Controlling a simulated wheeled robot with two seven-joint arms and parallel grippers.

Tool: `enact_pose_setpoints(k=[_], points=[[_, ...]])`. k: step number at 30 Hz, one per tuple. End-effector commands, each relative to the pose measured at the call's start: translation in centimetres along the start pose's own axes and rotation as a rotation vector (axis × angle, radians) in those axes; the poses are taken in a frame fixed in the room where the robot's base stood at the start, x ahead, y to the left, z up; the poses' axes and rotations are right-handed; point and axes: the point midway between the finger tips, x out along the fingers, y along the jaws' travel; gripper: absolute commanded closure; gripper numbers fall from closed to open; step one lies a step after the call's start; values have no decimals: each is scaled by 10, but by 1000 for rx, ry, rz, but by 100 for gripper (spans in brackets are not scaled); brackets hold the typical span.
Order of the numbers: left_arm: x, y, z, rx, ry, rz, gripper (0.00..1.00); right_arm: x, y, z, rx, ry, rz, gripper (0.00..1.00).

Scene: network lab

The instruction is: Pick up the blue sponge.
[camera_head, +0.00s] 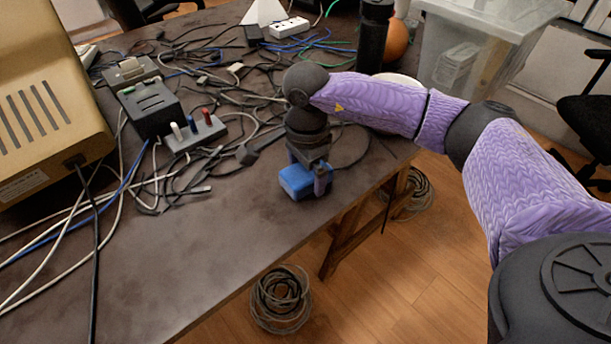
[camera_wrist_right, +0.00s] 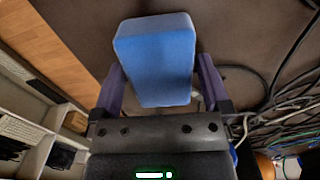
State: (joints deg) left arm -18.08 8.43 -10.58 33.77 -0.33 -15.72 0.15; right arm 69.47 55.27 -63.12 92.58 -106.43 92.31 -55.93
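The blue sponge (camera_head: 296,181) is a small block on the dark table near its right front edge. My right gripper (camera_head: 307,176) points down over it, with one purple finger in front of the sponge in the head view. In the right wrist view, the sponge (camera_wrist_right: 156,58) lies between the two purple fingers of my right gripper (camera_wrist_right: 160,70). The fingers are wide apart, with narrow gaps beside the sponge, so the gripper looks open around it. The sponge appears to rest on the table. My left gripper is not in view.
Many tangled cables (camera_head: 180,180) cover the table's back and left. A beige device (camera_head: 45,110) stands at left, a black cylinder (camera_head: 373,40) and orange ball (camera_head: 397,42) at back. The table's front middle is clear. A cable coil (camera_head: 280,300) lies on the floor.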

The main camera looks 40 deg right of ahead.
Motion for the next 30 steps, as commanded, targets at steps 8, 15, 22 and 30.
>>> enact_pose_setpoints(k=[8, 15, 22, 30], points=[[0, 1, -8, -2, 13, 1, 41, -1, 0, 0, 0, 0, 0, 64], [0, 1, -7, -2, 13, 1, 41, -1, 0, 0, 0, -1, 0, 76], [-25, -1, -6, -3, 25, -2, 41, -53, 0, 0, 0, -1, -8, 76], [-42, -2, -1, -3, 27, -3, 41, -100, 0, 0, 1, -1, -2, 76]])
